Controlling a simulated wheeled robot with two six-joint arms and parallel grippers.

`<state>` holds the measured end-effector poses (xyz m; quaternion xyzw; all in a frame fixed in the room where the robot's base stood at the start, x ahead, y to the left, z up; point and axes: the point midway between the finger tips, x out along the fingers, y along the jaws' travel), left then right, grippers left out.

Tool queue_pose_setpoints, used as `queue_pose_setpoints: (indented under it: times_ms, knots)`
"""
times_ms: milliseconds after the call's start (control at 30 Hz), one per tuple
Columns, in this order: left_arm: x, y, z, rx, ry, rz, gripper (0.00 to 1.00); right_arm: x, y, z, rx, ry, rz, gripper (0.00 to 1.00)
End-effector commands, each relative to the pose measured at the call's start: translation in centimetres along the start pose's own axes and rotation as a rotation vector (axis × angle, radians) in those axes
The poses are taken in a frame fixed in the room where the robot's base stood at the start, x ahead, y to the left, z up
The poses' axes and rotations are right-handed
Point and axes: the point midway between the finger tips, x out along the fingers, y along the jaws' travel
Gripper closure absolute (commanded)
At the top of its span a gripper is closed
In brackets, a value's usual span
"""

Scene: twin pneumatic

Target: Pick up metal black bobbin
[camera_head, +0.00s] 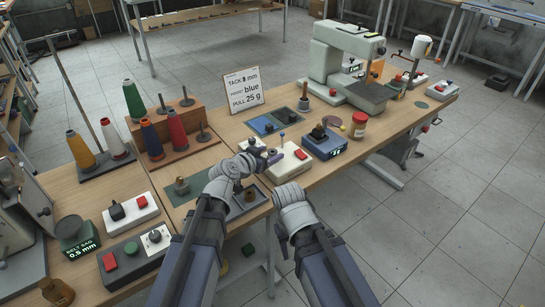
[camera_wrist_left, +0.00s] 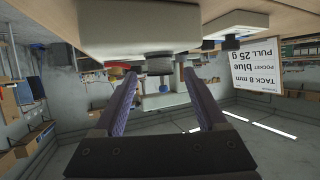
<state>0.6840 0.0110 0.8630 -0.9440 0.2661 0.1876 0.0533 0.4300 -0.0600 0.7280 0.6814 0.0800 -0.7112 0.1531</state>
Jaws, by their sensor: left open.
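My left gripper (camera_head: 265,155) reaches over a pale box (camera_head: 287,163) with a red button, near the middle of the table. In the left wrist view, which is upside down, its two purple fingers (camera_wrist_left: 159,77) are open. A short dark cylinder (camera_wrist_left: 158,65) on the pale box shows in the gap between the fingertips. It looks like the black bobbin, though I cannot be sure; no contact with the fingers is visible. In the head view the gripper largely hides that spot. My right arm's wrist shows, but its gripper does not.
A shallow grey tray (camera_head: 262,193) lies at the table's front edge below my left gripper. A blue box (camera_head: 324,146) with a black knob and a red jar (camera_head: 358,126) stand to the right. A sign (camera_head: 244,89) and a sewing machine (camera_head: 343,50) stand behind.

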Motion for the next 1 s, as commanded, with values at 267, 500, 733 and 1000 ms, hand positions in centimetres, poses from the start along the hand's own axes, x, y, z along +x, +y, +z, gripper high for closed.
queue_pose_setpoints:
  times_ms: [267,500,733,1000]
  knots:
    - [2.8,0.0,0.0,0.000,0.000,0.001,0.26,1.1,-0.1,-0.1,0.000,0.000,0.000,0.50]
    - [2.6,0.0,0.0,-0.001,0.000,0.001,0.38,1.0,-0.1,-0.1,0.000,0.000,0.000,0.50]
    - [2.6,0.0,0.0,-0.001,0.000,0.001,0.64,1.0,-0.1,-0.1,0.000,0.000,0.000,0.50]
    - [2.6,0.0,0.0,-0.001,0.000,0.000,0.94,1.0,-0.1,-0.1,0.000,0.000,0.000,0.50]
